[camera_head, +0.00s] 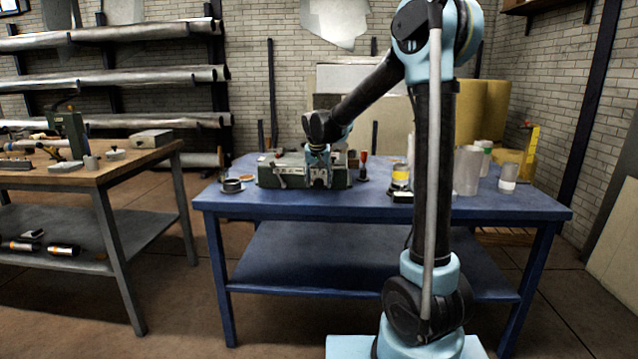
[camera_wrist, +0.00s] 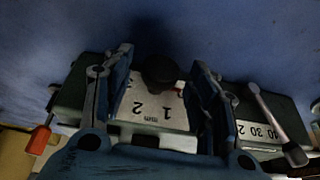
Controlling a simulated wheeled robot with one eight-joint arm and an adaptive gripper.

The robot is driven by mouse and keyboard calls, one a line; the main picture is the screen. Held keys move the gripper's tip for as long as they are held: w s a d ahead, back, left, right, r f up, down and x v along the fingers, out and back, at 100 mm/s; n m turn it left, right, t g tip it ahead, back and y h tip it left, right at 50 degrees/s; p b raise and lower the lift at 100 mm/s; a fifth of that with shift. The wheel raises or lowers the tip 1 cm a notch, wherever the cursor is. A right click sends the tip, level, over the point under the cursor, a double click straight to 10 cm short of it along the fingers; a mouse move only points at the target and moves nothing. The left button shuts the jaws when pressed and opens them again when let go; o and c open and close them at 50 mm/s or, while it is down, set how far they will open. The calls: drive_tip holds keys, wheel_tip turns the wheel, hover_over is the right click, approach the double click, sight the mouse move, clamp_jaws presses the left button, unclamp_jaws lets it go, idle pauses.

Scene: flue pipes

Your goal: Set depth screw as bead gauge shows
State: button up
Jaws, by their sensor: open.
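A green machine (camera_head: 275,172) with white scale plates sits on the blue table. In the wrist view, a black round knob (camera_wrist: 160,72), which looks like the depth screw, stands over a white plate marked 1, 2 and mm (camera_wrist: 155,110). My gripper (camera_wrist: 162,78) is open, with one finger on each side of the knob; I cannot tell whether either touches it. In the head view my gripper (camera_head: 318,165) is low over the machine and hides part of it. I cannot make out which thing is the bead gauge, nor its reading.
A second scale (camera_wrist: 258,130) and a metal lever (camera_wrist: 275,115) are at the machine's right. A red-handled tool (camera_head: 363,160) stands right of the machine. A dark ring (camera_head: 232,186) lies to the left. Pale cylinders (camera_head: 467,170) stand farther right. The table's front middle is clear.

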drive_tip(key=shift+w+f, duration=0.1)
drive_tip(key=shift+f, duration=0.15)
drive_tip(key=c, duration=1.1)
drive_tip(key=shift+o, duration=0.2)
